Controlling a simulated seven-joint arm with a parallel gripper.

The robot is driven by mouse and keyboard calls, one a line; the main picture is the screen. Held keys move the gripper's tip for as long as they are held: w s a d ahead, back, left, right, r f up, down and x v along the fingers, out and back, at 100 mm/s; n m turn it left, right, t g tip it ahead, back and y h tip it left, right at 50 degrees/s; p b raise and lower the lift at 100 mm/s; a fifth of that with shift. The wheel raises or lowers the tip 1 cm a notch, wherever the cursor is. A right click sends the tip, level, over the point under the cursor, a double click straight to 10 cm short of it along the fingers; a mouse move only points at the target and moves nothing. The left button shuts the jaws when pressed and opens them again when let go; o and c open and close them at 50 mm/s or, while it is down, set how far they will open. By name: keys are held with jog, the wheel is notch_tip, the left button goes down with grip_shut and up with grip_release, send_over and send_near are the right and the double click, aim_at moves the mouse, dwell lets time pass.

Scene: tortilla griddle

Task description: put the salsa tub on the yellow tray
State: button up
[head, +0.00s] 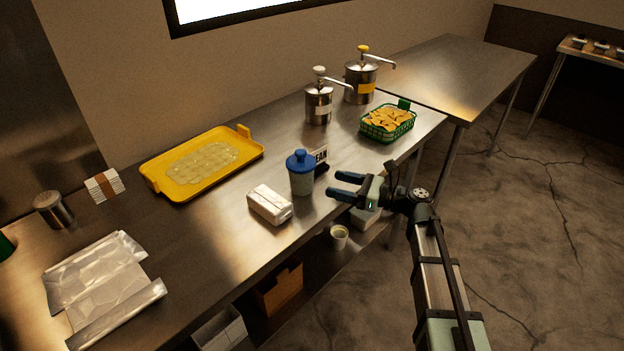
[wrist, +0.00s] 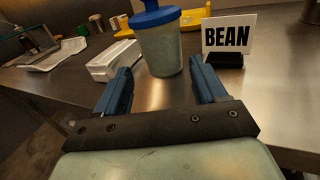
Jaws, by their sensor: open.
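A tall tub (head: 302,180) with pale grey-green sides and a blue knobbed lid stands upright on the steel counter; it appears to be the salsa tub. In the wrist view the tub (wrist: 161,48) is just beyond my fingertips, between their lines. My gripper (head: 346,185) is open and empty, to the right of the tub and apart from it. My two blue fingers also show in the wrist view (wrist: 160,68). The yellow tray (head: 165,178) lies at the back left of the counter, with pale flat rounds covering its middle.
A white packet (head: 269,204) lies close left of the tub. A BEAN sign (wrist: 229,36) stands close on its other side. Two pump dispensers (head: 319,104) (head: 361,82) and a green chip basket (head: 374,131) stand further right. Foil (head: 100,280) lies at left.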

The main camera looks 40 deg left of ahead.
jog(key=shift+c, duration=0.6)
jog(key=shift+s+a, duration=0.1)
